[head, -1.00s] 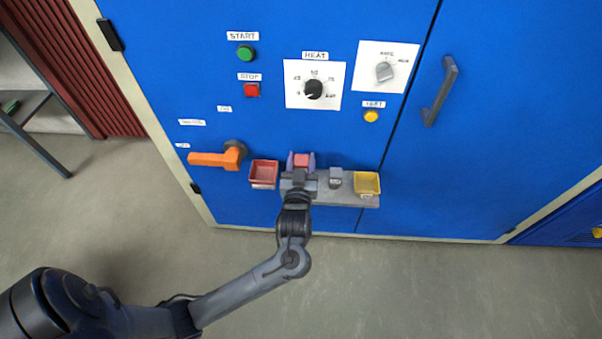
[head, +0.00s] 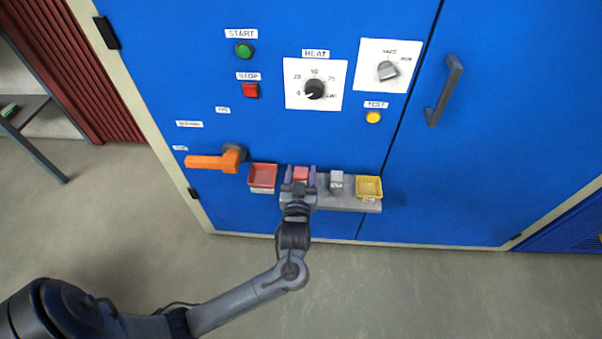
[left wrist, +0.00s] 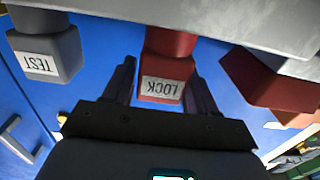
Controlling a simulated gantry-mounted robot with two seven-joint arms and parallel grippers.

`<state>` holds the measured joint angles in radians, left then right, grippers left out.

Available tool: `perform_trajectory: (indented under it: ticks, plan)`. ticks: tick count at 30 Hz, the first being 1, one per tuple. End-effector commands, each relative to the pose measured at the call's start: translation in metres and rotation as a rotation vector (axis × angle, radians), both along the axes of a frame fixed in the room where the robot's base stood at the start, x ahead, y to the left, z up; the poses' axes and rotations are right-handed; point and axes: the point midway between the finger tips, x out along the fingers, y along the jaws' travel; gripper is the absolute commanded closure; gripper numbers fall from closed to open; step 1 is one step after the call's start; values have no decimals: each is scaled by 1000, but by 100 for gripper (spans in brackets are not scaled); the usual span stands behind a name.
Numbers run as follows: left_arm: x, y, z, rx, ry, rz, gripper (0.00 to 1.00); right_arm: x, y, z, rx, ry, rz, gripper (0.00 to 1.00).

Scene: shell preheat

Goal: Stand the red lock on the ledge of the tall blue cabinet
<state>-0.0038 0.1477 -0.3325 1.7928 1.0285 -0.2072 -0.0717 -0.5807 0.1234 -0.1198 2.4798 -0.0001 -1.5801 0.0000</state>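The red lock (head: 301,174) stands upright on the grey ledge (head: 340,202) of the tall blue cabinet (head: 300,130). In the left wrist view, which is upside down, the lock (left wrist: 165,75) shows its LOCK label and its base meets the ledge (left wrist: 230,22). My left gripper (head: 301,178) has one finger on each side of the lock. In the left wrist view the gripper (left wrist: 162,85) looks open around it, with a narrow gap beside the left finger. My right gripper is not in view.
A red bin (head: 262,178) is left of the lock. A grey TEST block (head: 336,183) and a yellow bin (head: 369,187) are to its right. An orange handle (head: 215,161) sticks out at the left. Buttons and dials sit above the ledge.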

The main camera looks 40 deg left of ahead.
Motion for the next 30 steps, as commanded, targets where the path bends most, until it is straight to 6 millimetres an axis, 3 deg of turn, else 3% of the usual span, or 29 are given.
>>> perform_trajectory:
  ticks: [3,16,30]
  plan:
    - [0,0,0,0,0,0,26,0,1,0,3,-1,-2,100]
    - [-4,-4,4,-1,2,-2,26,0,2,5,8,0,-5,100]
    - [-66,-52,6,-2,3,0,26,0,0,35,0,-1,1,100]
